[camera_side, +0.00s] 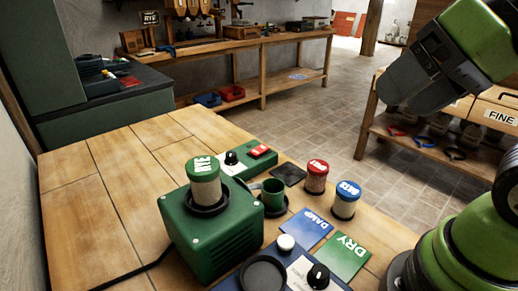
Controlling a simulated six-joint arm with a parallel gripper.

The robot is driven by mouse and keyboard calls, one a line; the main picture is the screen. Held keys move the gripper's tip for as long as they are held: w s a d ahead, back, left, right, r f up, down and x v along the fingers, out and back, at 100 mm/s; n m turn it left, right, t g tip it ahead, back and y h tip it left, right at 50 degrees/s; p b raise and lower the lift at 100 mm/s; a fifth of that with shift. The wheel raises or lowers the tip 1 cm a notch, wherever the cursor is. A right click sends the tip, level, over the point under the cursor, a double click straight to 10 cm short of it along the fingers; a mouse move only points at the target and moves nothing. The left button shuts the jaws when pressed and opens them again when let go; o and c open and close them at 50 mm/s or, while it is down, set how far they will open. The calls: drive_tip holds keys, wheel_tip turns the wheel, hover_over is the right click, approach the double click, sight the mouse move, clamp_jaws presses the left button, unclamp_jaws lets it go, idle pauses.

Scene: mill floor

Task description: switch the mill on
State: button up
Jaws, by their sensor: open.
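The mill is a green box (212,236) on the wooden table, with a jar labelled RYE (203,186) upright on its top. Just behind it lies a green control panel (247,164) with a black knob (231,158) and a red switch (260,150). The switch's on or off position is too small to tell. A green cup (273,193) stands beside the mill on its right. My gripper (393,92) is high at the upper right, open and empty, well apart from the mill and panel. Its fingertips are hard to make out.
Jars with red (317,177) and blue (345,200) lids stand right of the cup. Blue DAMP (306,230) and green DRY (343,257) cards lie in front. A blue device (232,284) with knobs sits at the front edge. The table's left side is clear except for a black cable.

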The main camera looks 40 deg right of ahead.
drive_tip(key=c, duration=0.3)
drive_tip(key=shift+w+r, duration=0.15)
drive_tip(key=shift+w, duration=0.15)
drive_tip(key=c, duration=0.4)
drive_tip(key=shift+n+g+h, duration=0.3)
drive_tip(key=shift+n+g, duration=0.1)
drive_tip(key=shift+g, duration=0.1)
drive_tip(key=w, duration=0.2)
drive_tip(key=w+r, duration=0.1)
drive_tip(key=w, duration=0.2)
drive_tip(key=w+d+r, duration=0.1)
drive_tip(key=w, duration=0.1)
drive_tip(key=shift+w+d+r, duration=0.1)
drive_tip(key=shift+w+r, duration=0.05)
drive_tip(key=shift+r, duration=0.05)
clamp_jaws()
drive_tip(key=w+d+f+n+g, duration=0.1)
drive_tip(key=w+d, duration=0.1)
drive_tip(key=w, duration=0.8)
drive_tip(key=w+d+f+n+g+h, duration=0.1)
drive_tip(key=w+d+f, duration=0.1)
drive_tip(key=w+f, duration=0.4)
drive_tip(key=w+d+f+n+h, duration=0.1)
drive_tip(key=w+d+f, duration=0.1)
drive_tip(key=w+f, duration=0.5)
drive_tip(key=shift+w+d+f+g, duration=0.15)
drive_tip(key=shift+w+d+g, duration=0.05)
drive_tip(key=shift+d+g, duration=0.2)
